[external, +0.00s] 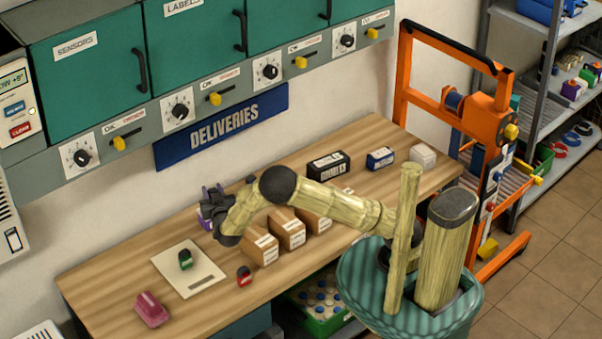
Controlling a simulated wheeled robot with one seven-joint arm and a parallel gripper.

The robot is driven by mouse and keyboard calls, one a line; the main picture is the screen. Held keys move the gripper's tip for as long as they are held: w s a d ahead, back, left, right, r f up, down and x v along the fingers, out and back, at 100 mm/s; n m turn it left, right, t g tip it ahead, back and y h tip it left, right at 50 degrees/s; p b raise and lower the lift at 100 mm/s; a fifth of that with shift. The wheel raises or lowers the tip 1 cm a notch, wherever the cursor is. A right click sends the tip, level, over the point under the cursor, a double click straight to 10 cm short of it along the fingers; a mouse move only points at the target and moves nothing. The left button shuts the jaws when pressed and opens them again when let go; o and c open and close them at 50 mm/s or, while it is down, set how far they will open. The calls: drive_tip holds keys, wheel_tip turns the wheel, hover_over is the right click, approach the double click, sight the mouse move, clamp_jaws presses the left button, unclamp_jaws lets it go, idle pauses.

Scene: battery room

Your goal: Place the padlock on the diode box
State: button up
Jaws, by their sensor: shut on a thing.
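My gripper (214,198) is above the back edge of the wooden bench, left of the cardboard boxes. It is shut on a small purple thing (205,218), mostly hidden by the dark fingers; I cannot tell whether this is the padlock. A small green thing with a dark top (185,260) sits on a pale board. A similar red thing (244,276) stands on the bench right of the board. A black box with white lettering (328,167) stands at the back of the bench; its label is too small to read surely, so I cannot confirm it as the diode box.
Cardboard boxes (262,246) stand mid-bench below my arm. A blue-and-white box (380,158) and a white box (422,156) are further right. A pink object (152,309) lies front left. Green cabinets (90,75) overhang the back; an orange lift frame (480,110) stands right.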

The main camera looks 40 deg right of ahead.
drive_tip(key=shift+f, duration=0.25)
drive_tip(key=shift+f, duration=0.2)
drive_tip(key=o, duration=1)
drive_tip(key=shift+r, duration=0.2)
drive_tip(key=b+v, duration=0.1)
drive_tip(key=v, duration=1.1)
drive_tip(key=shift+b, duration=0.35)
